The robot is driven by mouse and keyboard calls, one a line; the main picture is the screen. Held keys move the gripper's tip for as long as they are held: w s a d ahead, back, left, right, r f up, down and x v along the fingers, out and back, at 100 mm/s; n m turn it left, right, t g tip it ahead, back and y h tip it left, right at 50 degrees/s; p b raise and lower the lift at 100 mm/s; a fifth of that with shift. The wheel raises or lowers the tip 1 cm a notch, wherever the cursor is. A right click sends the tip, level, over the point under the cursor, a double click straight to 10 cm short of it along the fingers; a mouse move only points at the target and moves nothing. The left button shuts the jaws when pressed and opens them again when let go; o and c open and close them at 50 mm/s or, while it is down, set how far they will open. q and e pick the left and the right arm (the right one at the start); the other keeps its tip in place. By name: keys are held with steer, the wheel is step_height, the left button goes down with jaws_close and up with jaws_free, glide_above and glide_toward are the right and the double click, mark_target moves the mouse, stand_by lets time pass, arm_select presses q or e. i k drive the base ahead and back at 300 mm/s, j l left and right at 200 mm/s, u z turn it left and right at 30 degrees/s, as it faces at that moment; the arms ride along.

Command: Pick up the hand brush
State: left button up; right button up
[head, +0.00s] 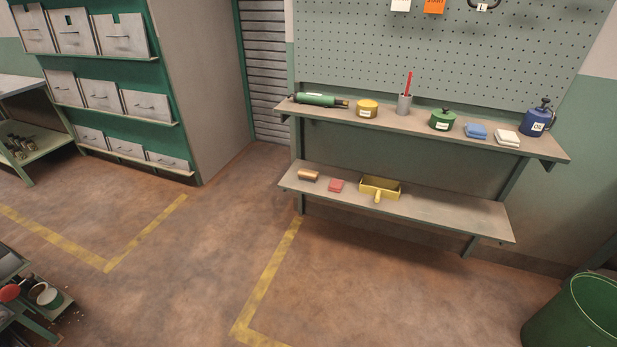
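A small tan block-shaped item (308,175) lies at the left end of the lower wall shelf. It looks like a wooden-backed brush, but it is too small to be sure that it is the hand brush. A red block or sponge (336,186) lies just right of it. A yellow dustpan (380,187) sits further right, its handle pointing toward the shelf's front edge. Neither of my grippers is in view.
The upper shelf (420,124) holds a green tool, tins, a cup with a red stick, folded cloths and a blue can (537,121). A green bin (575,318) stands front right. A cart (40,318) stands lower left. Floor before the shelves is clear.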

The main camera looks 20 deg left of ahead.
mark_target(306, 175)
steer(key=u, duration=5.45)
steer(key=z, duration=4.8)
steer(key=i+j+z, duration=0.1)
steer(key=z, duration=0.25)
steer(key=i+j+z, duration=0.1)
steer(key=z, duration=0.25)
steer(key=j+z, duration=0.15)
steer(key=z, duration=0.15)
steer(key=i+j+z, duration=0.15)
steer(key=j, duration=0.4)
steer(key=i+j+z, duration=0.15)
steer(key=j, duration=0.4)
steer(key=i+j+z, duration=0.15)
steer(key=j, duration=0.4)
steer(key=i+j+z, duration=0.15)
steer(key=j, duration=0.45)
steer(key=i+j+z, duration=0.15)
steer(key=j, duration=0.45)
steer(key=k, duration=0.05)
